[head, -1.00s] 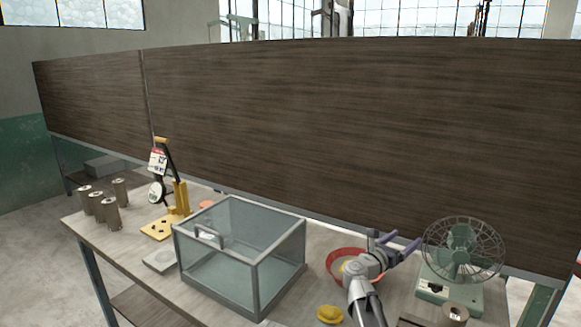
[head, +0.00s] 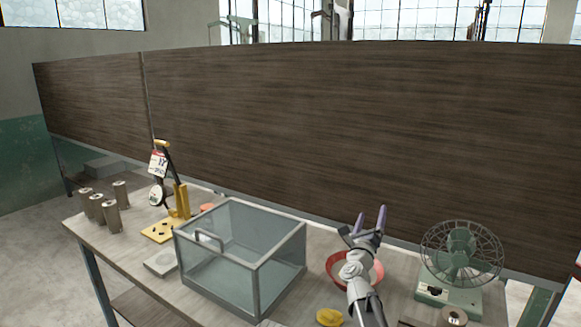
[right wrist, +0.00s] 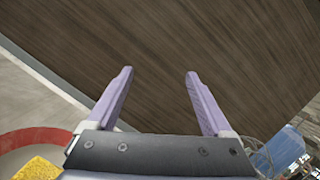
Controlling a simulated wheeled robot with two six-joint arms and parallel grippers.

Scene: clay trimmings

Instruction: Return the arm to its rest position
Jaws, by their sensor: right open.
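My right gripper (head: 371,218) is open and empty, raised above the red bowl (head: 333,266) with its purple fingers pointing up and away. In the right wrist view the two fingers (right wrist: 158,78) stand apart with only the dark wooden panel behind them. My right arm hides part of the red bowl. The bowl's rim (right wrist: 35,138) also shows at the left of the right wrist view, with something yellow (right wrist: 38,170) in front of it. My left gripper is not in view.
A glass box (head: 215,283) stands mid-table, left of my arm. A green fan (head: 460,262) stands to the right. A yellow lump (head: 329,317) lies in front. A yellow press (head: 180,200) and several metal cylinders (head: 111,217) are at left. A wooden panel (head: 330,130) runs behind.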

